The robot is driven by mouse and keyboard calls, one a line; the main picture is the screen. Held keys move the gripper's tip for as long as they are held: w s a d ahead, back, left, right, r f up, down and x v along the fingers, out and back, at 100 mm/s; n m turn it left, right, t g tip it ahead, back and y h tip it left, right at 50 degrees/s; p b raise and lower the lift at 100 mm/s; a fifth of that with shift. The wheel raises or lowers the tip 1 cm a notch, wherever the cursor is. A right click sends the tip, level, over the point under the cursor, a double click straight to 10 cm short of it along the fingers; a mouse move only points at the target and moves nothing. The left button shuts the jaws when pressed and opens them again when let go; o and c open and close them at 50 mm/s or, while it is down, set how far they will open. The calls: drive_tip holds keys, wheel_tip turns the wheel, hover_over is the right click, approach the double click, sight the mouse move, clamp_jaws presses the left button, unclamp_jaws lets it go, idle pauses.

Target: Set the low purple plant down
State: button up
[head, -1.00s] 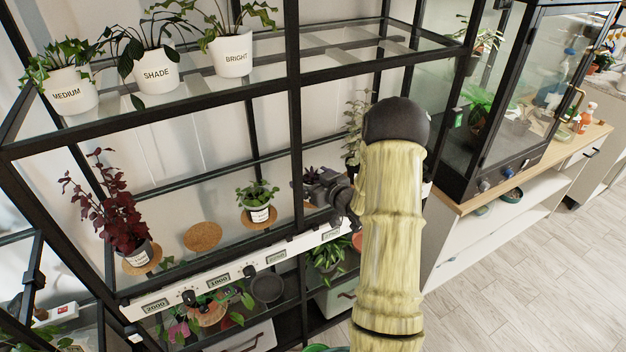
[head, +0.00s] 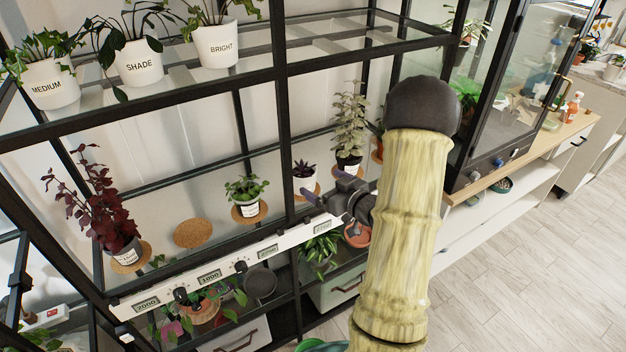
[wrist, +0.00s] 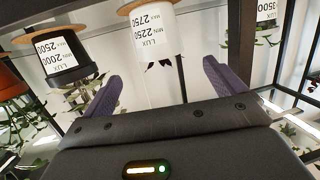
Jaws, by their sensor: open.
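The low purple plant (head: 304,170) stands upright in a white pot on a cork mat (head: 307,196) on the middle shelf. In the wrist view, which is upside down, its labelled white pot (wrist: 155,36) rests on the cork mat (wrist: 127,8), with dark leaf tips showing below the pot. My gripper (head: 323,186) is open and empty, in front of the pot and to its right. Its purple fingers (wrist: 160,76) show apart in the wrist view, with a gap between them and the pot.
A tall pale-leaved plant (head: 349,128) stands just right of the purple one. A small green plant (head: 245,188) stands left, then an empty cork mat (head: 193,233) and a dark red plant (head: 98,205). The black shelf post (head: 284,120) and white front rail (head: 225,268) are close.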

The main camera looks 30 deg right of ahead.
drive_tip(key=shift+v, duration=1.05)
